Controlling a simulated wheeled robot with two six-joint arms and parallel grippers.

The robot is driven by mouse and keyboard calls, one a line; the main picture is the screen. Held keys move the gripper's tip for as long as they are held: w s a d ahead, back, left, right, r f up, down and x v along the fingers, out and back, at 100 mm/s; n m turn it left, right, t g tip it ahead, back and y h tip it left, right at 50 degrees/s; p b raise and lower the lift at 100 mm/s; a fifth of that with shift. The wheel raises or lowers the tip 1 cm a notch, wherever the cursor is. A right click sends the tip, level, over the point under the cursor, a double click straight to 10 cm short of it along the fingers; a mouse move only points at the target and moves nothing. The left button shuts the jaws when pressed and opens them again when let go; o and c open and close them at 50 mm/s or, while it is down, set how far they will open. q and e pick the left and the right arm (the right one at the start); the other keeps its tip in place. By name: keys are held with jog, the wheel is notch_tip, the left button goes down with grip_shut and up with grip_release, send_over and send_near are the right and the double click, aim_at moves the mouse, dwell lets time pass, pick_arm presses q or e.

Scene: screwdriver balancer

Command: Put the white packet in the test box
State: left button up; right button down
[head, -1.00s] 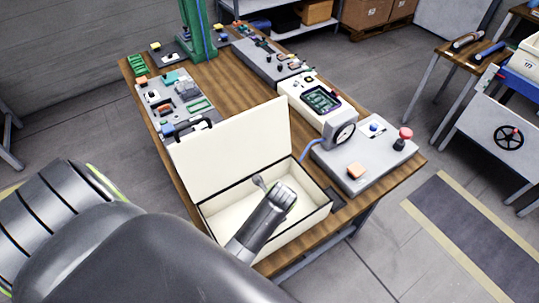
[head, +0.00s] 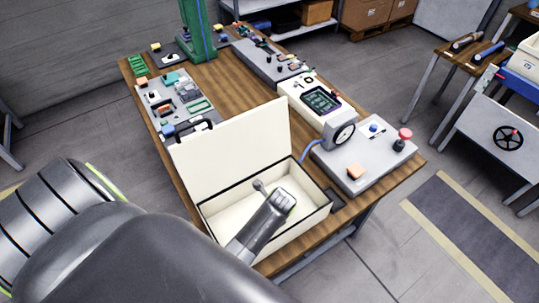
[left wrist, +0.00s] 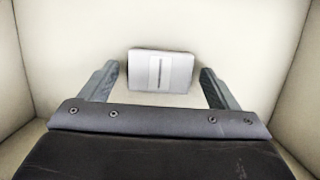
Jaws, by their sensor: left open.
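The test box (head: 318,222) is a cream box with dark edging and its lid standing open at the back, at the front of the wooden table. My left gripper (left wrist: 158,70) reaches down into it from above in the head view. The white packet (left wrist: 172,84), a pale flat rectangle with a light strip across it, lies on the box's cream floor in the left wrist view. It shows between my two spread fingers, with a gap on each side. My left gripper is open. In the head view my wrist hides most of that spot. My right gripper is not in view.
A grey panel (head: 352,178) with a gauge, an orange block and a red knob stands right of the box. The raised lid (head: 230,150) walls off the back. Panels with tools (head: 185,98) lie beyond. The box walls close in around my gripper.

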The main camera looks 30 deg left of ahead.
pick_arm(q)
jog(key=v, duration=1.2)
jog(key=shift+r+b, duration=0.2)
jog(key=shift+b, duration=0.25)
